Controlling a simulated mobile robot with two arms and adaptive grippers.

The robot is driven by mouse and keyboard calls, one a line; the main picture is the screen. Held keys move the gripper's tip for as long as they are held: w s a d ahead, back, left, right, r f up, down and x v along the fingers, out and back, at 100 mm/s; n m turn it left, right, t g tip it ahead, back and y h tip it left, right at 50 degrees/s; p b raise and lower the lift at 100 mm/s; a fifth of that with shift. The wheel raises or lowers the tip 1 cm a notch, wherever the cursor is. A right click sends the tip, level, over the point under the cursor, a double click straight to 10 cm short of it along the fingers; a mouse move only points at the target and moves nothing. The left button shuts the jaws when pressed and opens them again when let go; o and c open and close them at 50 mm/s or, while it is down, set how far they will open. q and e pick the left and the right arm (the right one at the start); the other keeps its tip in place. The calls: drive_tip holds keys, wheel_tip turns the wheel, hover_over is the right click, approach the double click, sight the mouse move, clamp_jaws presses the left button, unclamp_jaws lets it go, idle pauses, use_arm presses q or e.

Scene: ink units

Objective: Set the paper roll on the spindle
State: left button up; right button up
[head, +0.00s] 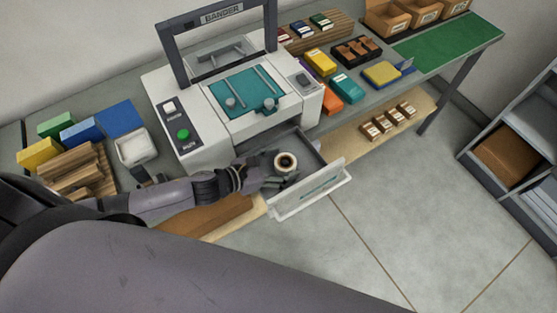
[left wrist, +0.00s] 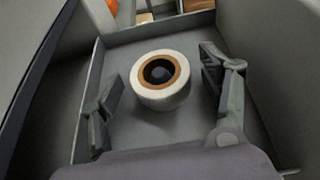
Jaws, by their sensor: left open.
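The white paper roll (head: 286,162) with a brown core stands upright in the pulled-out drawer (head: 322,192) of the bander. In the left wrist view the roll (left wrist: 148,97) sits on the drawer floor (left wrist: 135,128). A rounded dark grey form, which looks like the spindle's tip (left wrist: 159,74), shows inside its core; the rest of the spindle is hidden. My left gripper (head: 280,174) is open, its fingers on either side of the roll with a gap on both sides. My right gripper is not in view.
The bander (head: 200,120) stands behind the drawer, with a tall frame. Colored boxes and a wooden rack (head: 78,172) stand to its left, near my arm. More boxes lie to its right. A lower shelf holds small brown blocks (head: 378,127). A grey shelf unit (head: 510,160) is far right.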

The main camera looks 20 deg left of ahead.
use_arm(q)
drive_tip(key=shift+r, duration=0.25)
drive_tip(key=shift+s+a+f, duration=0.1)
drive_tip(key=shift+s+a, duration=0.15)
drive_tip(key=b+v, duration=0.2)
drive_tip(key=v, duration=0.9)
drive_tip(key=shift+r+b, duration=0.2)
drive_tip(key=shift+b, duration=0.1)
drive_tip(key=shift+s+a, duration=0.1)
